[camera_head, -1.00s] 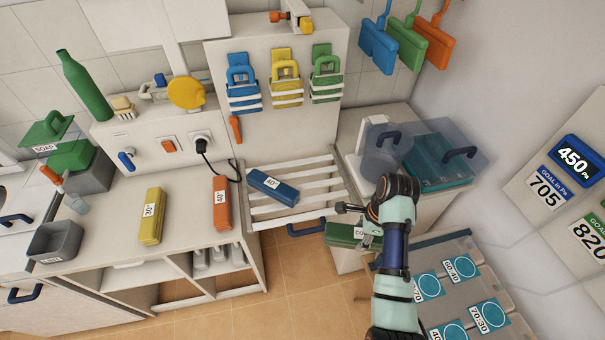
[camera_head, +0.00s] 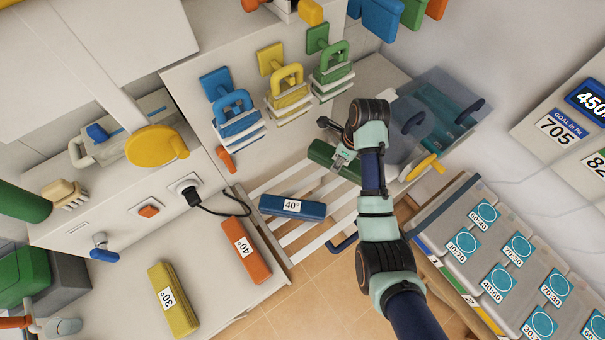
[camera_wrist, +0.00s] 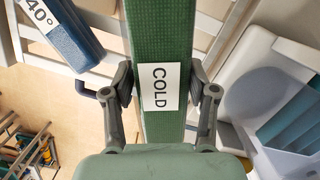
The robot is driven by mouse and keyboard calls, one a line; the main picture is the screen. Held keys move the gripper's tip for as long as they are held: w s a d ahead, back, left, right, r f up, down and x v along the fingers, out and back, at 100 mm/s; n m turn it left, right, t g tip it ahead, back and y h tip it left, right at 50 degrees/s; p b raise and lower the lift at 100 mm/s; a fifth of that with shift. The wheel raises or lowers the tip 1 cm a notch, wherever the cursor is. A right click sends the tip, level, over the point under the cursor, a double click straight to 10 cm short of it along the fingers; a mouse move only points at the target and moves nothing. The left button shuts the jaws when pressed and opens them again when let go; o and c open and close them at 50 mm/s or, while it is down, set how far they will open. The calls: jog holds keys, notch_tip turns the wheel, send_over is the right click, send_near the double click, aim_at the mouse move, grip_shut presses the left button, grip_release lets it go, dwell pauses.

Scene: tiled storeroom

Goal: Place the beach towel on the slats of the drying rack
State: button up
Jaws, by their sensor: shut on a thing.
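My gripper (camera_head: 343,160) is shut on a green folded towel labelled COLD (camera_head: 322,152), the only towel in my grasp. In the wrist view the towel (camera_wrist: 163,35) lies lengthwise between the two fingers (camera_wrist: 160,88), its label facing the camera. The drying rack's white slats (camera_head: 283,177) lie below and beside the towel, toward the back right of the rack. I cannot tell the exact height of the towel above them. A blue folded towel labelled 40° (camera_head: 292,207) lies on the slats, left of and in front of the green one.
An orange towel (camera_head: 245,250) and a yellow towel (camera_head: 173,300) lie on the counter left of the rack. Lidded bins (camera_head: 470,245) stand at the right. A clear-lidded container with teal contents (camera_head: 445,115) is behind my arm.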

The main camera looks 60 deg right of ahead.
jog(key=f, duration=0.2)
jog(key=f+b, duration=0.1)
jog(key=f, duration=0.3)
jog(key=shift+s, duration=0.35)
notch_tip(320, 180, down, 4)
jog(key=shift+f+b, duration=0.1)
jog(key=shift+b, duration=0.6)
jog(key=shift+w, duration=0.1)
jog(key=o, duration=1.3)
jog(key=r+p, duration=0.1)
jog(key=r, duration=0.3)
jog(key=s+r+p, duration=0.1)
jog(key=r, duration=0.3)
jog(key=r+p, duration=0.1)
jog(key=r, duration=0.3)
jog(key=shift+s, duration=0.4)
